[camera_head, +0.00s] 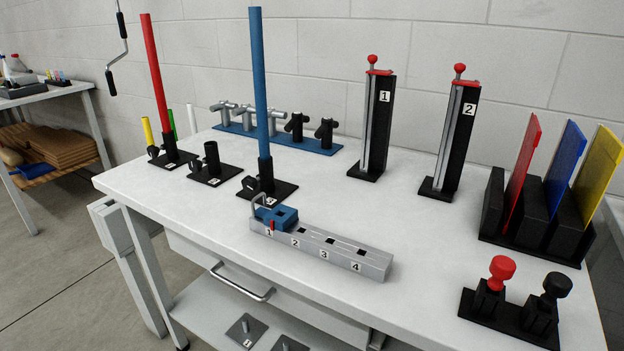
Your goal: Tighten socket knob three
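Socket three is a black upright tube on a flat black base plate (284,190) on the white workbench, with a label at its front that looks like a 3. A tall blue pole (259,85) stands upright in it. Its small black knob (250,183) sticks out from the left side of the tube. I cannot tell from this view how far the knob is screwed in. Neither of my grippers is in view.
Left of it stand an empty black socket (212,155) and a socket holding a red pole (154,70). A grey numbered block (335,255) with a blue piece (277,216) lies close in front. A blue rail (290,139) with several handles is behind. Bench middle is clear.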

